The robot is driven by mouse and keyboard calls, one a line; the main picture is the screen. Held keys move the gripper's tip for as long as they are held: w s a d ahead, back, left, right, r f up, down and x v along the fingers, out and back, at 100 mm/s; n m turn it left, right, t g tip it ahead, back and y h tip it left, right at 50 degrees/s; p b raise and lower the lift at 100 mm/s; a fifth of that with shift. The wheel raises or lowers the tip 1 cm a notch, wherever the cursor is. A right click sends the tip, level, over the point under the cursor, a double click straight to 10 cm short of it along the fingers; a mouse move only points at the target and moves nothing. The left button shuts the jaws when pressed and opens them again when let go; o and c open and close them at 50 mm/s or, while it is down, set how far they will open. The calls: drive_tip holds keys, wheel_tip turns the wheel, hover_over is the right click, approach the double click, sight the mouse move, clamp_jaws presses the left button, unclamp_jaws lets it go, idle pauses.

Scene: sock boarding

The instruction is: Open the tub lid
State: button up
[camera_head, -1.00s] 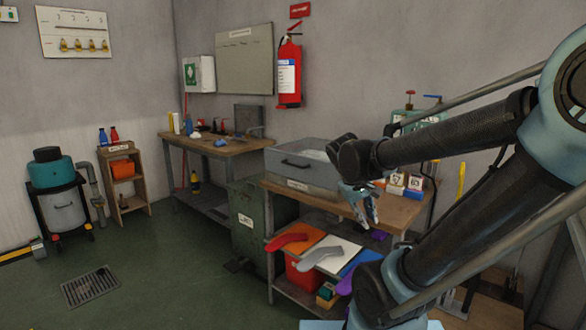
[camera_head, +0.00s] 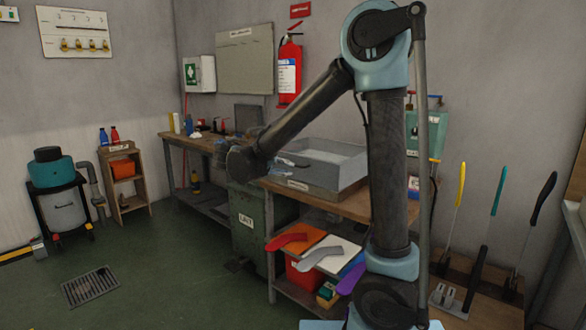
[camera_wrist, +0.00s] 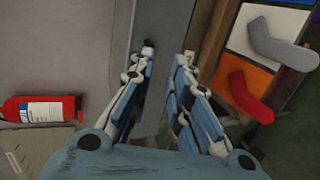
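A grey tub (camera_head: 335,180) stands on the wooden bench (camera_head: 352,207), left of my upright arm link. Its top shows a pale, whitish area inside a grey rim; I cannot tell whether this is a lid or the inside. My gripper (camera_head: 292,160) is at the tub's front left in the head view, over the area of its front handle, which is hidden or not distinct. In the wrist view my gripper (camera_wrist: 168,75) has its two fingers spread apart, with a grey surface beyond the gap. No object is visibly held; contact with the tub cannot be told.
Below the bench top lie a red sock (camera_head: 287,241), a grey sock (camera_head: 318,256) and a purple one (camera_head: 350,279) on coloured panels. A green bin (camera_head: 246,205) stands beside the bench. A fire extinguisher (camera_head: 288,72) hangs on the wall.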

drive_tip(key=a+t, duration=0.2)
drive_tip(key=a, duration=0.6)
drive_tip(key=shift+n, duration=0.4)
drive_tip(key=x, duration=1.7)
drive_tip(key=shift+s+d+r, duration=0.15)
drive_tip(key=shift+d, duration=0.05)
clamp_jaws()
drive_tip(key=shift+d, duration=0.15)
drive_tip(key=shift+r, duration=0.1)
